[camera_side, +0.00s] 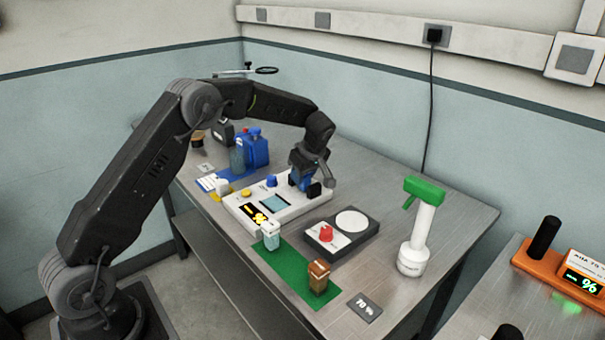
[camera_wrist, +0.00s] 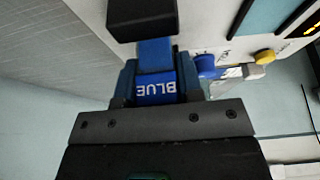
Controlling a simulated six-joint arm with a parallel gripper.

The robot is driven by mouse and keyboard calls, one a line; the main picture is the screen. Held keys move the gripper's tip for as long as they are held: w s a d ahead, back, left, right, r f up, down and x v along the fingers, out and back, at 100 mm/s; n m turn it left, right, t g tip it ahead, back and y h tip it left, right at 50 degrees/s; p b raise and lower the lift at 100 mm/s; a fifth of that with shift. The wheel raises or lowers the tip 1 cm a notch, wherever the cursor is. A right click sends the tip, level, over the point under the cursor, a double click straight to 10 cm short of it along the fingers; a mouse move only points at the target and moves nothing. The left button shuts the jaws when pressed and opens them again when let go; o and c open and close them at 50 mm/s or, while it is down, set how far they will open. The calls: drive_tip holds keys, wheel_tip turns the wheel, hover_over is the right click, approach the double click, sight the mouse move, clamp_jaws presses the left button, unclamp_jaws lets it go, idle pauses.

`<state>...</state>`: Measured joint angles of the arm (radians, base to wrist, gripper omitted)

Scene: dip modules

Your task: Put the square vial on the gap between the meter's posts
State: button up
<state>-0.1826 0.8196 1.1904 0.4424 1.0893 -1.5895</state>
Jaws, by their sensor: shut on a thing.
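The square vial (camera_wrist: 155,90) is blue with a "BLUE" label. In the wrist view it is between the two fingers of my gripper (camera_wrist: 158,78), which is shut on it. In the side view the blue vial (camera_side: 304,184) shows below my gripper (camera_side: 306,172), at the back right end of the white meter (camera_side: 290,213). A black post (camera_side: 314,189) stands right beside the vial there, and a black block (camera_wrist: 142,18) shows just beyond the vial in the wrist view. The other post is mostly hidden. I cannot tell whether the vial touches the meter.
A green mat (camera_side: 288,262) in front bears a clear vial (camera_side: 271,239) and an amber vial (camera_side: 318,279). A stirrer (camera_side: 330,243) with a red knob and a green-topped bottle (camera_side: 415,247) stand right. A blue bottle (camera_side: 257,150) stands behind left.

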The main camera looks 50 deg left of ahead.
drive_tip(key=o, duration=1)
drive_tip(key=shift+s+f, duration=0.15)
drive_tip(key=shift+f, duration=0.6)
drive_tip(key=shift+c, duration=0.2)
drive_tip(key=shift+r, duration=0.1)
drive_tip(key=shift+a+r, duration=0.1)
drive_tip(key=shift+r, duration=0.25)
drive_tip(key=s+d+r+m+t+h, duration=0.1)
drive_tip(key=s+d+r+m, duration=0.2)
drive_tip(key=r, duration=0.6)
drive_tip(key=s+d+r, duration=0.2)
drive_tip(key=d+r, duration=0.3)
drive_tip(key=r, duration=0.4)
drive_tip(key=s+d+r+m+t+h, duration=0.1)
drive_tip(key=s+d+r+m, duration=0.15)
drive_tip(key=s, duration=0.25)
drive_tip(key=s+d+r+m+t, duration=0.1)
drive_tip(key=s+m, duration=0.2)
drive_tip(key=s, duration=0.2)
drive_tip(key=s+d+f+m+t+h, duration=0.1)
drive_tip(key=s+d+m, duration=0.1)
drive_tip(key=s, duration=0.4)
drive_tip(key=s+d+f+m, duration=0.2)
drive_tip(key=s+m, duration=0.2)
drive_tip(key=s, duration=0.2)
drive_tip(key=s+d+f+m+t+h, duration=0.1)
drive_tip(key=s+m, duration=0.2)
drive_tip(key=s, duration=0.4)
drive_tip(key=shift+d+f+t+h, duration=0.3)
drive_tip(key=shift+d+f, duration=0.1)
